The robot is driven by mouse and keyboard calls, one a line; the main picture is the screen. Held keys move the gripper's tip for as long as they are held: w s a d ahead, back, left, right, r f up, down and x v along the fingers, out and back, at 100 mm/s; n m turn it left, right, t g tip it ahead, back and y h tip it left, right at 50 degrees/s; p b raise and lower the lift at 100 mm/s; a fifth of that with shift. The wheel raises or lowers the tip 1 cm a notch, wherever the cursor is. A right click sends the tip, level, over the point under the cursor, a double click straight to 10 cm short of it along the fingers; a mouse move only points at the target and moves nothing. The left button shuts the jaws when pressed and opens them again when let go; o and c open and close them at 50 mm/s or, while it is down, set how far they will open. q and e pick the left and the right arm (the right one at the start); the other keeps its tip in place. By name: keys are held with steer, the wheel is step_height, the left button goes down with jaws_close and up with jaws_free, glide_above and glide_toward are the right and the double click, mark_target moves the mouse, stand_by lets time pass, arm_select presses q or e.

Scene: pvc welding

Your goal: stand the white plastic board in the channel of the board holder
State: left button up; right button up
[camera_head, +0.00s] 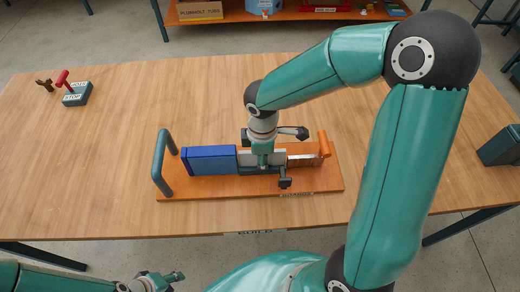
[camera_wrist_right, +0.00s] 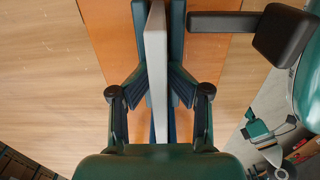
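The white plastic board (camera_wrist_right: 156,60) stands on edge between my right gripper's pads in the right wrist view. Part of it shows as a pale strip in the head view (camera_head: 247,158). My right gripper (camera_wrist_right: 159,84) has its pads against both faces of the board; it also shows from above in the head view (camera_head: 262,165). The board holder's orange base (camera_head: 225,190) lies on the table. In the right wrist view, green channel walls (camera_wrist_right: 177,25) flank the board; its lower edge and depth are hidden. My left gripper (camera_head: 165,281) is at the bottom left, away from the holder.
A blue block (camera_head: 210,160) is left of the board, beside a green upright handle (camera_head: 160,163). A dark clamp arm (camera_wrist_right: 230,24) reaches near the board. A small box with a red lever (camera_head: 76,94) stands at the table's left. The table's left side is mostly clear.

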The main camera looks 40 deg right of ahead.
steer(key=shift+r+p, duration=0.3)
steer(key=shift+r, duration=0.1)
step_height(320, 180, up, 12)
steer(key=shift+p, duration=0.4)
